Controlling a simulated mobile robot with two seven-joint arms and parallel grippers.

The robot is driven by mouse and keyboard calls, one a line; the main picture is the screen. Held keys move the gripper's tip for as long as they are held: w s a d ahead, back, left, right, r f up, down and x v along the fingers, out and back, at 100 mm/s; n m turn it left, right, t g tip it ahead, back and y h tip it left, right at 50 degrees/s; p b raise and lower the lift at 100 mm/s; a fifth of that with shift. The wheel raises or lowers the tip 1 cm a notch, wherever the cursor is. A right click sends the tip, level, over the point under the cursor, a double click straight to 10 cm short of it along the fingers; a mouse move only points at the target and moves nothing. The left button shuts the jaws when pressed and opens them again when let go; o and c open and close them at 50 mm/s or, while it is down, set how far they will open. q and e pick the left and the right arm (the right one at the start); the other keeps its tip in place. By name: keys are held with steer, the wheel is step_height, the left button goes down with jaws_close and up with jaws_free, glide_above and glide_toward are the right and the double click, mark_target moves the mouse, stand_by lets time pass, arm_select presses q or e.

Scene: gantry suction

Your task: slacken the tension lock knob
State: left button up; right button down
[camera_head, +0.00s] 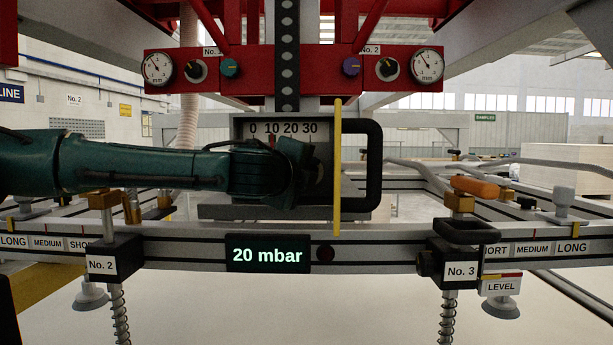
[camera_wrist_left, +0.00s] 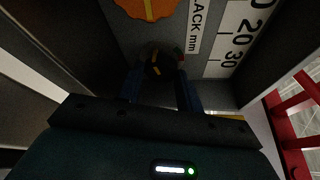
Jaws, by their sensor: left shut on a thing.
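A small dark knob (camera_wrist_left: 155,63) with a yellow mark sits on the grey panel (camera_wrist_left: 120,38) below an orange round part (camera_wrist_left: 148,8) in the left wrist view. No label naming it as the tension lock knob is legible. My left gripper (camera_wrist_left: 160,80) is shut on this knob, with a blue finger on each side. In the head view my left arm reaches in from the left, and its gripper (camera_head: 305,170) is at the scale panel (camera_head: 243,128). The arm hides the knob there. My right gripper is not in view.
A yellow upright bar (camera_head: 338,185) and a black handle loop (camera_head: 374,165) stand just right of my left gripper. A red beam (camera_head: 300,58) with dials and knobs is above. A rail (camera_head: 370,246) with a "20 mbar" display (camera_head: 267,254) runs below.

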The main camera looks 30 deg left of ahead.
arm_select(q)
steer(key=o, duration=1)
steer(key=shift+s, duration=0.1)
steer(key=b+v, duration=0.1)
steer(key=v, duration=1.2)
